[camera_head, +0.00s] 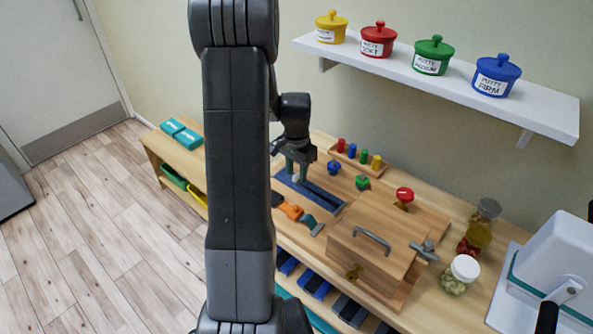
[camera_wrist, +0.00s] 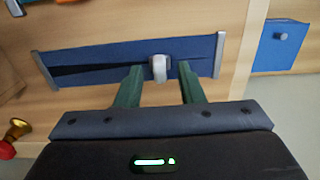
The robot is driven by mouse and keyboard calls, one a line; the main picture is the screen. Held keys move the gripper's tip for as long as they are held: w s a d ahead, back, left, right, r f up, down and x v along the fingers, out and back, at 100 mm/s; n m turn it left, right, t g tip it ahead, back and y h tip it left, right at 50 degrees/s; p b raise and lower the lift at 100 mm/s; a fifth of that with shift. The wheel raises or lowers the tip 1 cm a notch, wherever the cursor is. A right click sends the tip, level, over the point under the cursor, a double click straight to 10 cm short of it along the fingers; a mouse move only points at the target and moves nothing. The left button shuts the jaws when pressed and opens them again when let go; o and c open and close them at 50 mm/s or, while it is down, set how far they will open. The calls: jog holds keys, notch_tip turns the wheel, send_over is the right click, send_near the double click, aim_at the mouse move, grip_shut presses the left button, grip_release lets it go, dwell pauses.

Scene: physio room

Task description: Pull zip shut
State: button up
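The zip is set in a blue fabric panel (camera_wrist: 100,58) with a grey bar at each end, fixed on the wooden bench; part of the panel also shows in the head view (camera_head: 322,195). A dark, wedge-shaped gap runs along the panel to the left of the white zip pull (camera_wrist: 159,69) in the wrist view. The pull is right of the panel's middle there. My gripper (camera_wrist: 160,72) is open, its green fingers on either side of the pull with a visible space on each side. In the head view, my gripper (camera_head: 297,170) is low over the panel, partly behind my arm.
A wooden box with a grey handle (camera_head: 372,242) stands right of the panel. Coloured pegs (camera_head: 352,153) stand behind it, and orange and green pieces (camera_head: 291,211) lie in front. Jars (camera_head: 460,275) stand at the right. A shelf with pots (camera_head: 433,55) hangs above.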

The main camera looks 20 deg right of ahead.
jog(key=shift+f, duration=0.25)
grip_shut()
jog(key=shift+s, duration=0.1)
jog(key=s+d, duration=0.2)
jog(key=s, duration=0.1)
jog(key=s+d+b, duration=0.1)
jog(key=s+d, duration=0.1)
jog(key=s, duration=0.2)
jog(key=s+d, duration=0.3)
jog(key=s, duration=0.1)
jog(key=shift+s+b, duration=0.25)
jog(key=shift+b, duration=0.15)
